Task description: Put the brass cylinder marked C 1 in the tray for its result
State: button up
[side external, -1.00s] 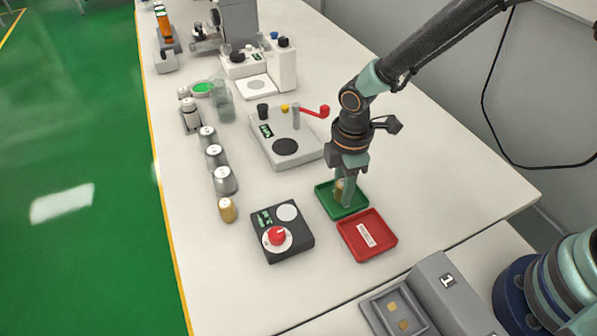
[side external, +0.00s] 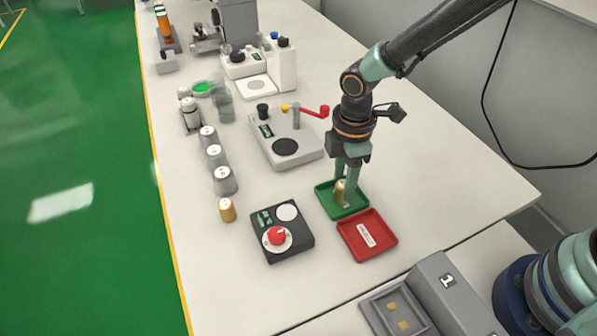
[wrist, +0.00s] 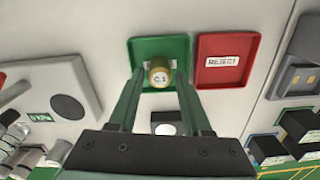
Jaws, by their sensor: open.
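The cylinder (side external: 340,190) also shows in the side view, between my fingers. My gripper (side external: 346,188) is open, with one finger on either side of the cylinder and its tips down at the green tray (side external: 359,205). The red tray (side external: 382,252) is beside the green one and holds only a label; in the wrist view the red tray (wrist: 226,80) reads REJECT. The green tray's label is mostly hidden.
A second brass cylinder (side external: 227,210) stands left of a black device with a red knob (side external: 277,238). Several grey metal weights (side external: 224,180) stand in a row behind it. A pale device with a red lever (side external: 285,146) stands left of my gripper.

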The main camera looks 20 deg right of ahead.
notch_tip(320, 180, up, 9)
jog(key=s+d+r+m+t, duration=0.2)
jog(key=s+d+r+m, duration=0.1)
jog(key=d+r+m, duration=0.3)
jog(key=s+d+r+m+t, duration=0.3)
jog(key=d+r+m, duration=0.3)
jog(key=d+m, duration=0.4)
jog(key=s+d, duration=0.1)
jog(key=d, duration=0.2)
jog(key=shift+d+r+t, duration=0.25)
jog(key=shift+d+t, duration=0.05)
dwell(0.5)
